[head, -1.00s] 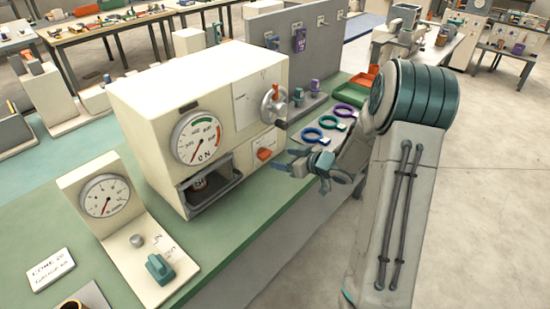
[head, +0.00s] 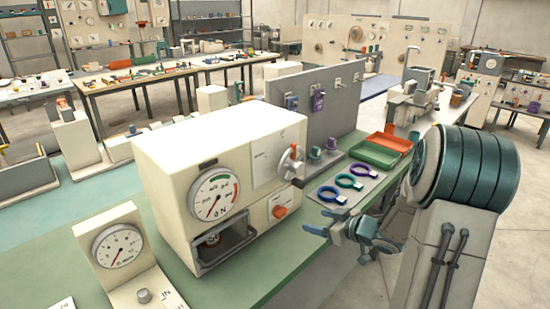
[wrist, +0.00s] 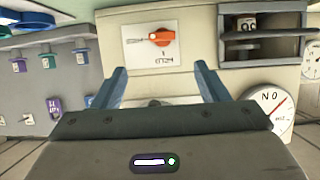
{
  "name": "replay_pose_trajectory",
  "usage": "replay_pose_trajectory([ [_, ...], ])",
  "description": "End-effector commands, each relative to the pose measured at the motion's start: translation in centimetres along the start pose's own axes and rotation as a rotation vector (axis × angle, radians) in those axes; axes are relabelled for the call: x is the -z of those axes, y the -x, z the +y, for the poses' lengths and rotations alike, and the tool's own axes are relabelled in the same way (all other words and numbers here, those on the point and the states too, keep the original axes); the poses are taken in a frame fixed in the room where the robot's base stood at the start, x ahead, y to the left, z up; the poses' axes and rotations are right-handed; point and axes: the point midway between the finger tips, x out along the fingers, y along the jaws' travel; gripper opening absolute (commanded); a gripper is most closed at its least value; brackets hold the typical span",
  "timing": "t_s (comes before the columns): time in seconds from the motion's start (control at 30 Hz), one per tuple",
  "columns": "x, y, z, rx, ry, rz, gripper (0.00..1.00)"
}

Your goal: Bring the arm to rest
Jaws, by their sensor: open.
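My gripper (head: 318,232) is in front of the cream winder machine (head: 190,150), beside its right front corner, near the bench's front edge. Its two blue fingers are apart with nothing between them in the wrist view (wrist: 160,90). My arm reaches in from the right of the head view. The machine's orange knob (head: 280,211) also shows in the wrist view, beyond the fingers (wrist: 160,38). I cannot tell the exact gap between the fingers and the machine face.
Purple, green and blue rings (head: 332,194) lie on a grey mat right of the machine. Green (head: 374,154) and orange trays sit behind them. A grey panel (head: 322,88) stands behind the machine. A gauge stand (head: 118,246) is at left. Floor right of the bench is clear.

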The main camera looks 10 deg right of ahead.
Motion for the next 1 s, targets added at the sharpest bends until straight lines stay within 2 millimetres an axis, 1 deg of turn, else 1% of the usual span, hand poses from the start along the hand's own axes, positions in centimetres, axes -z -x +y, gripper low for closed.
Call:
replay_pose_trajectory([
  [0.07, 0.6, 0.0, 0.2, -0.038, 0.018, -0.02, 0.67],
  [0.17, 1.7, 0.3, 0.9, -0.139, 0.048, -0.077, 0.67],
  [0.27, 3.2, 1.4, 1.6, -0.28, 0.072, -0.158, 0.67],
  [0.37, 4.5, 3.1, 1.6, -0.418, 0.068, -0.244, 0.67],
  [0.47, 5.3, 5.4, 0.9, -0.531, 0.04, -0.33, 0.67],
  [0.53, 5.6, 7.2, -0.1, -0.594, 0.004, -0.391, 0.67],
  [0.67, 5.5, 10.3, -3.3, -0.666, -0.088, -0.503, 0.67],
  [0.77, 4.9, 12.7, -6.7, -0.677, -0.176, -0.59, 0.67],
  [0.87, 4.0, 14.8, -10.7, -0.646, -0.269, -0.677, 0.67],
  [0.9, 3.6, 15.5, -12.4, -0.624, -0.304, -0.708, 0.67],
  [1.0, 2.8, 17.1, -16.3, -0.555, -0.379, -0.779, 0.67],
])
